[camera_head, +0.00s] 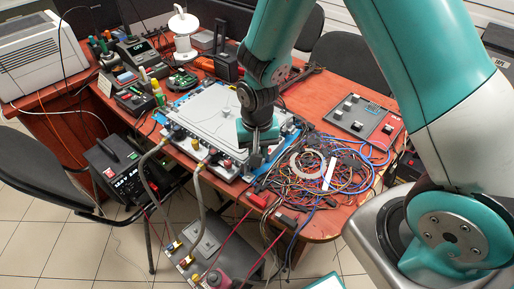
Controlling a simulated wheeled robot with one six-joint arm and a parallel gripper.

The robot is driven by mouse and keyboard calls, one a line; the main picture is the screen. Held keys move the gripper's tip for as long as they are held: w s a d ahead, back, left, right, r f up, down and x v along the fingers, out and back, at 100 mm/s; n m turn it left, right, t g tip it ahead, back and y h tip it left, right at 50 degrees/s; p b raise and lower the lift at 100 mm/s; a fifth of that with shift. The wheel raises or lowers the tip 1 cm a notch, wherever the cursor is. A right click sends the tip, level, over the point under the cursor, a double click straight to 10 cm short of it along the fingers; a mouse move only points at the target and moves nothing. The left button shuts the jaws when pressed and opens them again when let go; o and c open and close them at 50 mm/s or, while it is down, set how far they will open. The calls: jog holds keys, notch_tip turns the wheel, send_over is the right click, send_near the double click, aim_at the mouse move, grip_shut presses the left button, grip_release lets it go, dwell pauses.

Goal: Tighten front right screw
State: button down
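A pale grey flat-topped unit (198,108) lies on a blue mat on the red-brown table. Two braided hoses (145,180) (195,190) run from fittings on its front edge down to a grey box on the floor. My gripper (256,163) points down at the right front corner of the unit. It is small and dark, below my teal wrist, and I cannot make out its fingers or whether they hold anything. The front right screw cannot be made out; my wrist and gripper cover that corner.
A tangle of coloured cables (318,170) lies just right of the unit. A grey and red panel (364,122) is farther right. Soldering tools, a white spool (184,42) and a green board (183,79) stand behind. A grey box (210,243) with a pink-grey bottle stands on the floor in front.

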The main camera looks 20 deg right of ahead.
dwell(0.5)
jog(key=c, duration=1)
grip_release()
notch_tip(320, 180, up, 18)
jog(key=shift+f+p, duration=0.25)
jog(key=shift+p, duration=0.05)
jog(key=s+a+r+n+y, duration=0.1)
jog(key=s+r+n, duration=0.2)
jog(key=s, duration=0.3)
jog(key=s+a+r+n+y, duration=0.1)
jog(key=s+a+r+n, duration=0.1)
jog(key=s, duration=0.4)
jog(key=s+a+r+n+y+p, duration=0.1)
jog(key=s+r+n+y, duration=0.1)
jog(key=s+n, duration=0.3)
jog(key=shift+s+a+r, duration=0.3)
jog(key=shift+s+r, duration=0.2)
jog(key=shift+r, duration=0.3)
